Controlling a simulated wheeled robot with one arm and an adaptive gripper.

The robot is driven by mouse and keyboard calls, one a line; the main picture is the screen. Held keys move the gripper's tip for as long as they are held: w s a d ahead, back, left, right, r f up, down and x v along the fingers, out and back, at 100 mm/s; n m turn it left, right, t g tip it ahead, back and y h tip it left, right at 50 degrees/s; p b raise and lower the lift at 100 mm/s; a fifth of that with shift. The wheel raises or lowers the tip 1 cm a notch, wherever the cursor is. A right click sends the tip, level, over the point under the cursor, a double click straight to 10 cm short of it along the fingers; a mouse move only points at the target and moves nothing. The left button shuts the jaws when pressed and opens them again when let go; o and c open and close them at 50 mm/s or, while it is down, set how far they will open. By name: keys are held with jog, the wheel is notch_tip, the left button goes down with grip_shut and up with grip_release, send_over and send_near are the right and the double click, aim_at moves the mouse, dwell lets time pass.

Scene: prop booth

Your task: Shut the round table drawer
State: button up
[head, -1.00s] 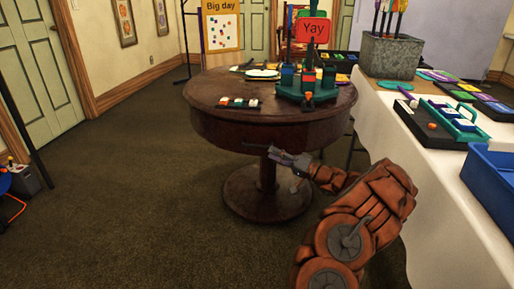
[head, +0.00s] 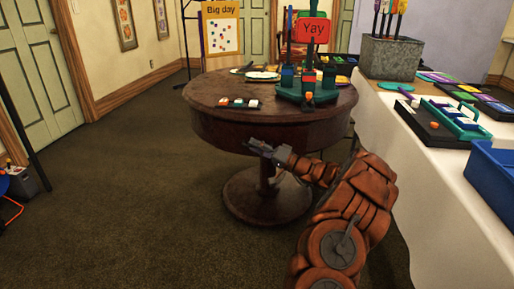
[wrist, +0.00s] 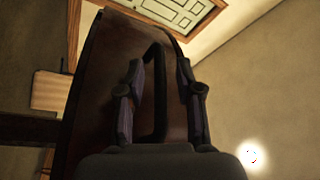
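The round table (head: 215,122) is dark brown wood on a pedestal and stands ahead of me. In the wrist view, a brown drawer front (wrist: 101,88) fills the left and middle, with a black loop handle (wrist: 155,84) on it. My gripper (wrist: 161,68) is open, with one finger on each side of the handle. I cannot tell whether either finger touches it. In the head view my gripper (head: 256,146) is at the near side of the table, just below its rim, and hides the handle. How far the drawer stands out is unclear.
On the tabletop are a green stand (head: 306,94) with coloured blocks, a dark strip of blocks (head: 238,104) and a plate (head: 262,75). A white-covered table (head: 440,190) stands close on the right, bearing a blue bin (head: 490,180).

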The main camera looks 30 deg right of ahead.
grip_shut()
dwell(0.5)
